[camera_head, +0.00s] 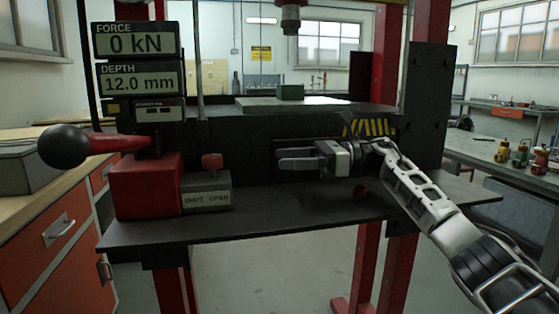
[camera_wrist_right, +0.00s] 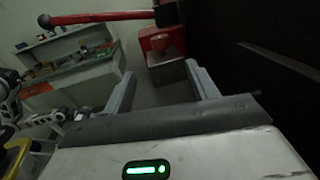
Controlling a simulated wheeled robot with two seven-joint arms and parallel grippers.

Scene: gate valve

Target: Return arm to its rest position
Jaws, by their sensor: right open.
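My right gripper (camera_head: 281,158) is open and empty above the dark shelf of the press, its fingers pointing left. In the right wrist view its two fingers (camera_wrist_right: 160,78) are spread with nothing between them. To their left in the head view, apart from them, is the grey valve block (camera_head: 207,192) marked SHUT and OPEN, with a red knob (camera_head: 212,161) on top. Beside it is a red block (camera_head: 145,187) with a red lever (camera_head: 115,143) ending in a black ball (camera_head: 63,145). The lever also shows in the right wrist view (camera_wrist_right: 105,17). My left gripper is not in view.
The dark shelf (camera_head: 300,215) is mostly clear below my right gripper. Displays (camera_head: 136,44) read 0 kN and 12.0 mm. A green block (camera_head: 290,92) sits on the press bed. A red post (camera_head: 388,50) and workbench (camera_head: 500,155) stand right.

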